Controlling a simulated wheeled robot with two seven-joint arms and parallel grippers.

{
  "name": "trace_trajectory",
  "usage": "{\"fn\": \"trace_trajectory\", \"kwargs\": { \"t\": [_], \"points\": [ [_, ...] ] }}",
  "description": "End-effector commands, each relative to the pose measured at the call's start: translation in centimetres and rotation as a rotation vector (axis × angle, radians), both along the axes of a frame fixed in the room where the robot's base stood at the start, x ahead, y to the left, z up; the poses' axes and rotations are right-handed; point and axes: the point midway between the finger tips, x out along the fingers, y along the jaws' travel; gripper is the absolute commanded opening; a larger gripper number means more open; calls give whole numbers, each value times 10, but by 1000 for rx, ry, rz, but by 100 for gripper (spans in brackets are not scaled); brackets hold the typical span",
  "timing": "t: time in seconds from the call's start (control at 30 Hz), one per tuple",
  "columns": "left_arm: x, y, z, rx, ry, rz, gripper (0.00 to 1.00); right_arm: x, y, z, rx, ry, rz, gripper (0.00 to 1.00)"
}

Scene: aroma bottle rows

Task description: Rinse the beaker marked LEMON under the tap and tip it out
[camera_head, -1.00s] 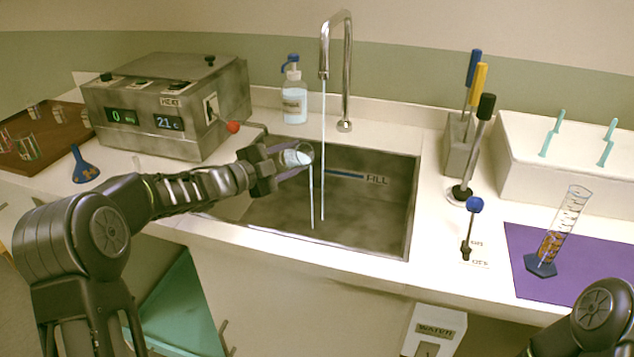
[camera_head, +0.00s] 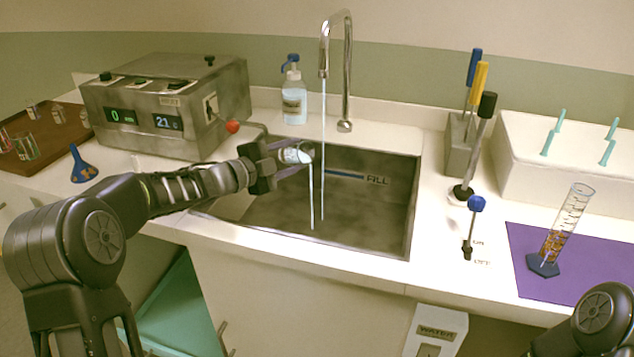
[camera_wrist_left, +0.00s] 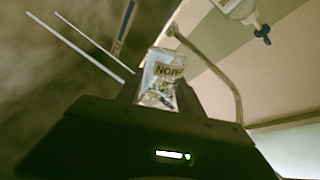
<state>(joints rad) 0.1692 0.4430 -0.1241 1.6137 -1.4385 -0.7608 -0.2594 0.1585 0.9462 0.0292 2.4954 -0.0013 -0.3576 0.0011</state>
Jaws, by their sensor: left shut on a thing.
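My left gripper (camera_head: 285,160) is shut on a small clear beaker (camera_head: 296,156) over the left part of the sink (camera_head: 408,215). The beaker is tipped on its side with its mouth to the right, and a thin stream falls from it into the sink. In the left wrist view the beaker (camera_wrist_left: 160,80) sits between the fingers; its label shows letters like "NOM", upside down or partly hidden. The tap (camera_head: 346,70) runs, and its stream (camera_head: 323,150) falls just right of the beaker, apart from it. My right gripper is out of view; only part of that arm shows.
A wash bottle (camera_head: 294,95) stands behind the sink. On the right are a blue-knobbed lever (camera_head: 475,204) by ON/OFF marks, a tool holder (camera_head: 459,150) and a measuring cylinder (camera_head: 562,235).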

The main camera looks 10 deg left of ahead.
Motion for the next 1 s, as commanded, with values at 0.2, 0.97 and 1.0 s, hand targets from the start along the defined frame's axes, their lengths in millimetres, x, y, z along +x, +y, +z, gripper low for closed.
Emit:
{"fn": "trace_trajectory", "kwargs": {
  "t": [0.2,0.97,1.0],
  "points": [
    [0,0,0,0,-1,0,4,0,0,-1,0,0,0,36],
    [-1,-2,-14,71,-40,0,4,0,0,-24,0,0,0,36],
    [-1,-2,-15,76,-43,0,4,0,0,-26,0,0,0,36]
  ]
}}
